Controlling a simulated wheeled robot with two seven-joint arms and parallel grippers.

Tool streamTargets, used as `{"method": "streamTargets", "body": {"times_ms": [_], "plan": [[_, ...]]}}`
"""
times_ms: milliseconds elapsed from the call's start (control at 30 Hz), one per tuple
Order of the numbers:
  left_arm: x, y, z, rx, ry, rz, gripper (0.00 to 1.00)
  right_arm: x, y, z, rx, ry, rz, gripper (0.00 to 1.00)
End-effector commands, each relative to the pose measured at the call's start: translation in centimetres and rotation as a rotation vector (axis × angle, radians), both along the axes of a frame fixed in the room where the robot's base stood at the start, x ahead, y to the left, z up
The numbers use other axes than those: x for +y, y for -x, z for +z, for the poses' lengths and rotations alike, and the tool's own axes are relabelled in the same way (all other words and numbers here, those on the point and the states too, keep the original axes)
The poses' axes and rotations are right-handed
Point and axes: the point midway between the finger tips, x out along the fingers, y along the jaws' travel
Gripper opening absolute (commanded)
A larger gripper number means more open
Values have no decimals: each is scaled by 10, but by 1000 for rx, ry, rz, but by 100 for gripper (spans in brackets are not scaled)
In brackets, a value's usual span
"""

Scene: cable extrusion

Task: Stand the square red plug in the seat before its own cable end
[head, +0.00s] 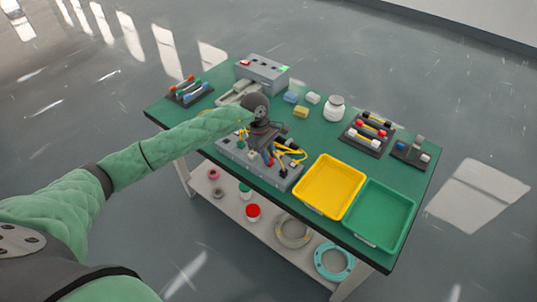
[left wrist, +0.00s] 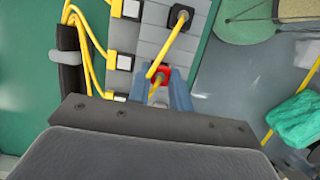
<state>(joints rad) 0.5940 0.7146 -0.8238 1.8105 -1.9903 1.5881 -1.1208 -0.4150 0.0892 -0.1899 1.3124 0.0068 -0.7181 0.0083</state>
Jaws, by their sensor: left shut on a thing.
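My left gripper (left wrist: 161,92) is shut on the square red plug (left wrist: 165,72), with a blue-grey finger on each side of it. A yellow cable piece shows on and below the plug; its lower part is hidden by my gripper. In the head view my left gripper (head: 268,158) is over the grey board (head: 231,151) at the table's front edge. In the left wrist view, several black-and-white seats (left wrist: 124,62) line the left of the grey board (left wrist: 151,38), with yellow cables (left wrist: 84,45) beside them. Whether the plug touches the board cannot be told.
A black plug (left wrist: 180,16) with a yellow cable stands on the board close to the red plug. A yellow tray (head: 313,207) and a green tray (head: 358,237) lie right of the board. A grey box (head: 262,74) and a white jar (head: 334,108) stand farther back.

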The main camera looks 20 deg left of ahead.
Motion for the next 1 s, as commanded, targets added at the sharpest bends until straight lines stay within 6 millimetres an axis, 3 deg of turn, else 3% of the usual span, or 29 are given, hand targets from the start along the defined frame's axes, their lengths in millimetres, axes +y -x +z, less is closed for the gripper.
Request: {"method": "streamTargets", "body": {"times_ms": [333,367,467,500,800,1000], "plan": [[0,0,-6,0,0,0,0,0,0,-6,0,0,0,36],[0,0,-6,0,0,0,25,0,0,-5,0,0,0,36],[0,0,-5,0,0,0,44,0,0,-5,0,0,0,36],[0,0,-5,0,0,0,46,0,0,-5,0,0,0,36],[1,-1,-4,-1,0,0,46,0,0,-7,0,0,0,36],[7,-3,15,-4,-1,0,46,0,0,-18,0,0,0,36]]}}
